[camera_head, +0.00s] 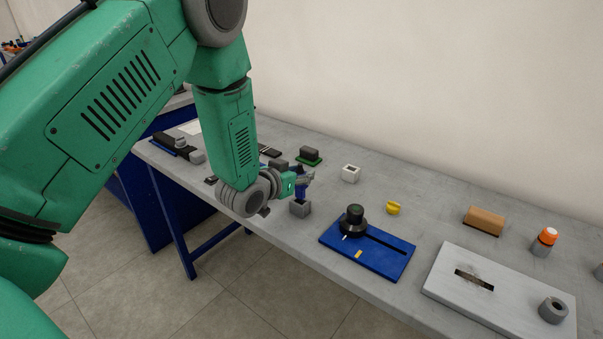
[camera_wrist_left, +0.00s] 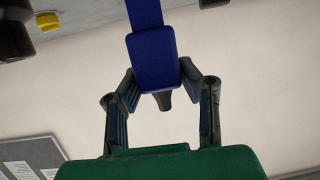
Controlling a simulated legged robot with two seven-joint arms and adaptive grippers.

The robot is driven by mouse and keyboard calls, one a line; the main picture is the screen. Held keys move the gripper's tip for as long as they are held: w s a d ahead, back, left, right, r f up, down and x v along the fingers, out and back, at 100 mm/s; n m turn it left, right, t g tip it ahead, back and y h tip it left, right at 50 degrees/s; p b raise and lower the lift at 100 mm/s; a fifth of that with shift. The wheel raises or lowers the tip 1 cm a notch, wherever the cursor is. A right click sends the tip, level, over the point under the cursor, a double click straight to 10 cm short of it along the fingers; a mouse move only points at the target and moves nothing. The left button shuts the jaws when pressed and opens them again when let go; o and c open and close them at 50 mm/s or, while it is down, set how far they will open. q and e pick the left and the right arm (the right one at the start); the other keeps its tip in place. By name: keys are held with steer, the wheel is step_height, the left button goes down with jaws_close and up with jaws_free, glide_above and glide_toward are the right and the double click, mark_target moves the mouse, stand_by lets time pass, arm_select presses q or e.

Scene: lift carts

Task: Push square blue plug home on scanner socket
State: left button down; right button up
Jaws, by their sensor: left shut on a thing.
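My left gripper (camera_head: 297,184) is shut on a blue object, which I take for the square blue plug (camera_head: 301,193). The plug is upright, with its lower end at the top of a small grey block (camera_head: 300,209), probably the socket. I cannot tell how deep it sits. In the left wrist view, my left gripper (camera_wrist_left: 164,80) has a finger on each side of the blue plug (camera_wrist_left: 152,55). A narrower blue part runs out of the top of the picture, and a dark tip points the other way. My right gripper is not in view.
A blue plate with a black knob (camera_head: 354,219) lies just right of the grey block. A white block (camera_head: 351,173) and a yellow piece (camera_head: 393,208) stand behind. A light grey slotted board (camera_head: 440,283) is further right. Several small dark items lie behind my gripper.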

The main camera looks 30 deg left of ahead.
mark_target(297, 188)
arm_select(q)
steer(key=shift+f, duration=0.15)
steer(key=shift+f+b, duration=1.6)
steer(key=shift+f, duration=0.45)
steer(key=c, duration=0.6)
jaws_free()
steer(key=shift+o, duration=0.2)
steer(key=shift+s+r, duration=0.1)
steer(key=shift+s, duration=0.1)
steer(key=shift+p+v, duration=1.05)
steer(key=shift+v, duration=1.2)
